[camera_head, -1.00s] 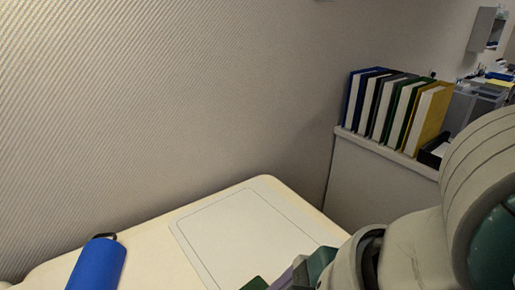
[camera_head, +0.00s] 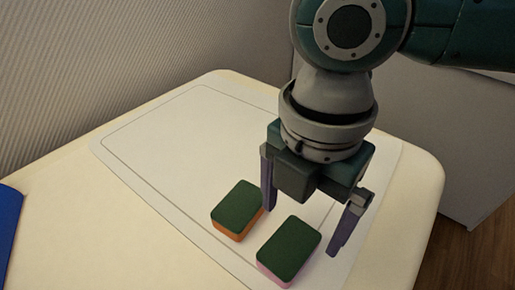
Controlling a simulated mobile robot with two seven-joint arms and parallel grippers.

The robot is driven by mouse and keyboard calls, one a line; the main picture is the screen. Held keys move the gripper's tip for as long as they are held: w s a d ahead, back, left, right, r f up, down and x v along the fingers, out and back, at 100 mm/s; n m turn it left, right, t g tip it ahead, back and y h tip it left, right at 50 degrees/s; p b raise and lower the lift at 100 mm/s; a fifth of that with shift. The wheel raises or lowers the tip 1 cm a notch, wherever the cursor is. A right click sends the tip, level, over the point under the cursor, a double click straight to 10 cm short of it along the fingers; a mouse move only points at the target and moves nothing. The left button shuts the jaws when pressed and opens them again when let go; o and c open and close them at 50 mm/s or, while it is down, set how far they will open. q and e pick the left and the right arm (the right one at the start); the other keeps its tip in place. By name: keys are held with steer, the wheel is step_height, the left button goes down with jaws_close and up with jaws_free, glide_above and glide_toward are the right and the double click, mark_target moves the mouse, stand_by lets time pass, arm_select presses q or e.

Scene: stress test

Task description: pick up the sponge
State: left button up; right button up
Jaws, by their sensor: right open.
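Two sponges with dark green tops lie on the white board (camera_head: 180,150). One sponge with an orange body (camera_head: 237,210) is on the left. The other, with a pink body (camera_head: 288,252), is nearer the camera and to the right. My right gripper (camera_head: 300,231) is open and empty, pointing down above the board. In the picture its left finger comes down beside the orange sponge's right edge, and its right finger is to the right of the pink sponge. I cannot tell the exact height of the fingertips. My left gripper is not in view.
The board lies on a cream table (camera_head: 75,215) with rounded corners. A blue object (camera_head: 9,232) is cut off at the left edge. A ribbed wall (camera_head: 120,55) stands behind, and wooden floor (camera_head: 470,250) shows at the right. The board's far left is clear.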

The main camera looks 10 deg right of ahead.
mark_target(291, 245)
arm_select(q)
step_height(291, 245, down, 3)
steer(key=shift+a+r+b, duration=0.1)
steer(key=shift+b, duration=1.05)
arm_select(e)
steer(key=f, duration=0.7)
steer(key=shift+a+f, duration=0.15)
steer(key=shift+a, duration=0.15)
steer(key=c, duration=1.3)
